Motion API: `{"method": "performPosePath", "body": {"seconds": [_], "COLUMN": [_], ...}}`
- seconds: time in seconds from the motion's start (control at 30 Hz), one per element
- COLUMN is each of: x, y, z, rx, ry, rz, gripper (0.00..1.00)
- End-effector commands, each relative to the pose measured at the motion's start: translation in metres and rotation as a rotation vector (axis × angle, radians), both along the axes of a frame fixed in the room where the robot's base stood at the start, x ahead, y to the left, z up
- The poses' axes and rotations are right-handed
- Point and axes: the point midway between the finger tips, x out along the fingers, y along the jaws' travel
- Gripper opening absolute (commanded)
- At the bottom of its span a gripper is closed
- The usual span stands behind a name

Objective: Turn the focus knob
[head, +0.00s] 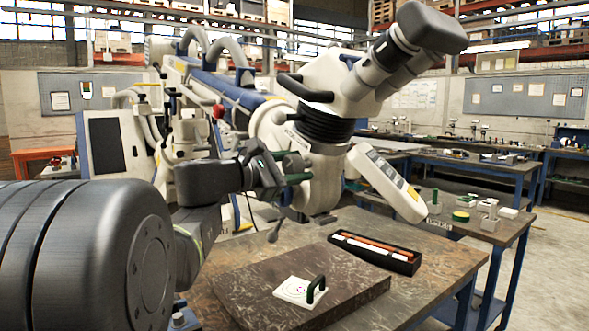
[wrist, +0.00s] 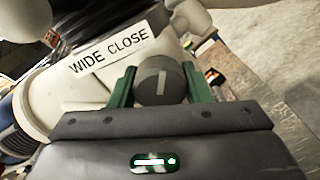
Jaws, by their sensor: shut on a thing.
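The microscope (head: 325,130) is a large white and black instrument on a jointed arm, above the table in the head view. The focus knob (wrist: 160,80) is a dark grey round knob with a pale line mark, on the white microscope body in the wrist view. The mark stands close to upright in that picture. A label reading "WIDE CLOSE" (wrist: 112,48) is beside it. My gripper (wrist: 155,92) has green fingers, one on each side of the knob, and is shut on it. In the head view my gripper (head: 290,170) reaches the microscope head and hides the knob.
The wooden table (head: 440,255) below holds a dark slab (head: 245,290) with a white piece with a green handle (head: 300,290). A black tray (head: 375,253) with orange and white rods lies behind it. A white control panel (head: 385,183) hangs right of my gripper.

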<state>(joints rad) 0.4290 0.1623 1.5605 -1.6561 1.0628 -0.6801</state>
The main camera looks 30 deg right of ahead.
Motion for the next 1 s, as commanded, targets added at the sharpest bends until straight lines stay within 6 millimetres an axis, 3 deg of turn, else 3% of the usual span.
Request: {"method": "performPosePath", "body": {"seconds": [0.1, 0.13, 0.23, 0.63, 1.0], "x": [0.000, 0.000, 0.000, 0.000, -0.005], "y": [0.000, 0.000, 0.000, 0.008, 0.069], "z": [0.000, 0.000, 0.000, 0.000, 0.000], "rx": [0.001, 0.001, 0.001, -0.001, 0.000], "ry": [0.001, 0.001, 0.001, 0.001, 0.001], "rz": [0.000, 0.000, 0.000, 0.001, 0.006], "gripper": [0.21, 0.47, 0.65, 0.65, 0.65]}}
